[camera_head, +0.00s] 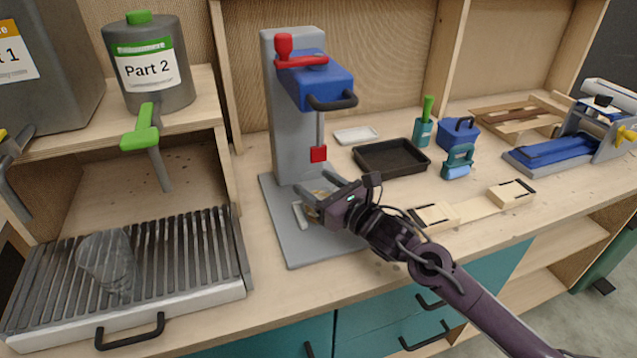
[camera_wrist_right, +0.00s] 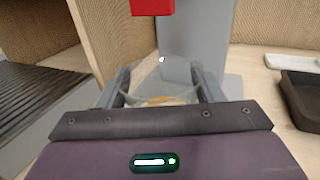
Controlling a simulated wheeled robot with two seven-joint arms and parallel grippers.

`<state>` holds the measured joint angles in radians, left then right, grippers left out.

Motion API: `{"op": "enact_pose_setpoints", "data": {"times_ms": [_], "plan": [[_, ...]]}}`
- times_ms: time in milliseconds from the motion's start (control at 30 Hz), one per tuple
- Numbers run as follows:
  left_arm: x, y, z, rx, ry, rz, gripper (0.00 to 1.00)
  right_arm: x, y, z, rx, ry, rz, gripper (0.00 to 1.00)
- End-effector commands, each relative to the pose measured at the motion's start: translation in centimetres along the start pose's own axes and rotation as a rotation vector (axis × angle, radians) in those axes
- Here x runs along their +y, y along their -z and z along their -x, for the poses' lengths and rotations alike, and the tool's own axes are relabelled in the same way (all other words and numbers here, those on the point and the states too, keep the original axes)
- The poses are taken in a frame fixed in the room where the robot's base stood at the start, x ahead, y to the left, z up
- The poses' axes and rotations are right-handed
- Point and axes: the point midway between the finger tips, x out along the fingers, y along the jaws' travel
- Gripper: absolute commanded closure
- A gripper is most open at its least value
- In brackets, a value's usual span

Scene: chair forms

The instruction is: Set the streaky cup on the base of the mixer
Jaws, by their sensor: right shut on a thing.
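The mixer (camera_head: 290,110) is a grey column with a blue head, a red lever and a red-tipped rod. Its flat grey base (camera_head: 290,240) lies on the bench. My right gripper (camera_head: 312,202) is low over the base, shut on a see-through cup with brownish streaks (camera_head: 313,212). In the right wrist view the cup (camera_wrist_right: 165,88) sits between the fingers, amber low down, with the column behind. The gripper hides much of the cup; I cannot tell whether it touches the base. My left gripper is not in view.
A clear cup (camera_head: 105,262) stands on the slatted tray (camera_head: 205,250) at left, below the Part 2 container (camera_head: 150,70). A black tray (camera_head: 392,157) and wooden blocks (camera_head: 435,215) lie right of the mixer. The base's front is bare.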

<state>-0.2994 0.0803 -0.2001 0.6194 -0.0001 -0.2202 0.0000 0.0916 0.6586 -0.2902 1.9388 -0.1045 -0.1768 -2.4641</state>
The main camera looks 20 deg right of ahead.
Motion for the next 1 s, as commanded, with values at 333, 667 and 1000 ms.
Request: {"op": "enact_pose_setpoints", "data": {"times_ms": [333, 667, 1000], "plan": [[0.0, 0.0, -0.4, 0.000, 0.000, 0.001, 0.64, 0.0, 0.3, 0.0, 0.000, 0.000, 0.000, 0.32], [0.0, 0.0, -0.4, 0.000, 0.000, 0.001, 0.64, 0.0, 0.3, 0.0, 0.000, 0.000, -0.001, 0.18], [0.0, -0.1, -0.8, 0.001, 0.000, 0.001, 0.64, 0.0, 0.4, 2.9, 0.005, 0.000, 0.003, 0.18]]}}
